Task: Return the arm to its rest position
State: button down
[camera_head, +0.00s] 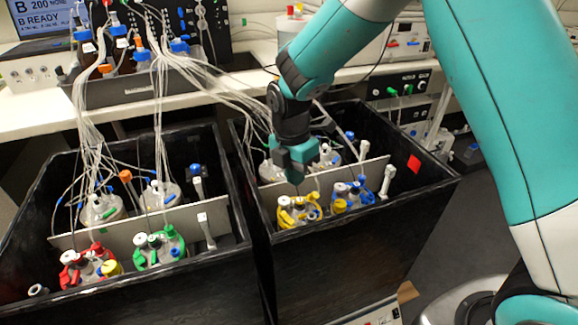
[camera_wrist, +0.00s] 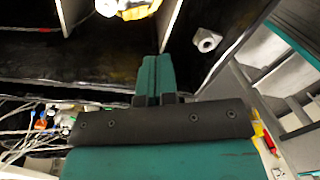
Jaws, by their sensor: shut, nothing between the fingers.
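My teal arm reaches from the right side of the head view over the right black box (camera_head: 345,240). My gripper (camera_head: 296,176) points down into that box, above and just behind the yellow-capped vessel (camera_head: 299,211). In the wrist view its two teal fingers (camera_wrist: 152,75) are together with nothing between them. The yellow-capped vessel also shows at the top edge of the wrist view (camera_wrist: 130,8). Whether the gripper touches anything in the box cannot be told.
The left black box (camera_head: 130,300) holds vessels with red (camera_head: 88,265) and green (camera_head: 160,247) caps. A blue-capped vessel (camera_head: 352,196) stands right of the yellow one. Loose tubes (camera_head: 215,80) run from the bench into both boxes. Floor shows at the right.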

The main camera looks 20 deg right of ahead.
jog(key=s+a+r+m+y+p, duration=0.1)
jog(key=s+r+m+y, duration=0.1)
jog(key=s+r+m, duration=0.6)
jog(key=s+a+r+m+t+y+p, duration=0.1)
jog(key=s+r+m+y+p, duration=0.1)
jog(key=s+r+m, duration=0.7)
jog(key=s+r, duration=0.2)
jog(key=s, duration=0.5)
jog(key=shift+s+r+y, duration=0.15)
jog(key=shift+r+y, duration=0.25)
